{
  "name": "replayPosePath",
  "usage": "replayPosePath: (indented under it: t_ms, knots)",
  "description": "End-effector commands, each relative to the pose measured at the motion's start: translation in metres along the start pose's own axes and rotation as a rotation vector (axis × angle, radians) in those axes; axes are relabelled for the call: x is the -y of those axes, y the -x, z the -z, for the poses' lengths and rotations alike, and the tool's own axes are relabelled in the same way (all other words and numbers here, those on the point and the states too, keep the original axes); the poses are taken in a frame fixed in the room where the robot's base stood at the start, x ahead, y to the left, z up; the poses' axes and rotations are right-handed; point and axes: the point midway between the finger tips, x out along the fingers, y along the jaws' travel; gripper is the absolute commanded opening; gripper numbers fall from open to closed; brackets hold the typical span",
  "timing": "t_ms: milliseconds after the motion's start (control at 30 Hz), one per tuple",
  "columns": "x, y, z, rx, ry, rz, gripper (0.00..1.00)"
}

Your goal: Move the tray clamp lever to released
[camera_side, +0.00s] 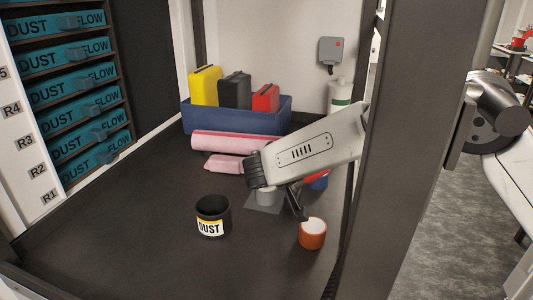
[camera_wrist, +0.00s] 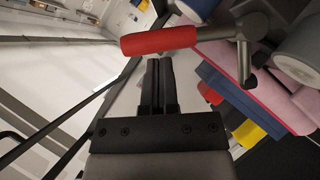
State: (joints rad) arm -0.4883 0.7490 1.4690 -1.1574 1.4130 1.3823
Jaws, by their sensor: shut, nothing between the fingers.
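The clamp lever shows in the wrist view as a red handle (camera_wrist: 158,40) on a grey metal arm with a pivot and a dark foot. The handle lies crosswise just beyond the fingertips of my gripper (camera_wrist: 158,62). My gripper is shut and empty, its two black fingers side by side. The fingertips are close to the handle; I cannot tell whether they touch it. In the side view my arm covers much of the clamp area, and I cannot make out the lever clearly.
A black DUST cup (camera_side: 213,217) and an orange cup (camera_side: 312,233) stand on the dark bench. Pink rolls (camera_side: 237,143) and a blue bin of cases (camera_side: 237,120) lie behind. The bench's front left is clear.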

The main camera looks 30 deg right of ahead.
Motion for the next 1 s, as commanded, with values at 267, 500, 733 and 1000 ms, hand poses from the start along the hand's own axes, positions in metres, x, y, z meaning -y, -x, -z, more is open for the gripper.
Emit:
replayPosePath:
  t_ms: [267, 500, 733, 1000]
  knots:
    - [-0.007, -0.011, -0.015, 0.003, -0.173, 0.114, 0.00]
    - [-0.007, -0.016, -0.023, 0.003, -0.178, 0.118, 0.00]
    - [-0.007, -0.017, -0.025, 0.002, -0.178, 0.117, 0.00]
    - [-0.007, -0.017, -0.025, 0.002, -0.177, 0.117, 0.00]
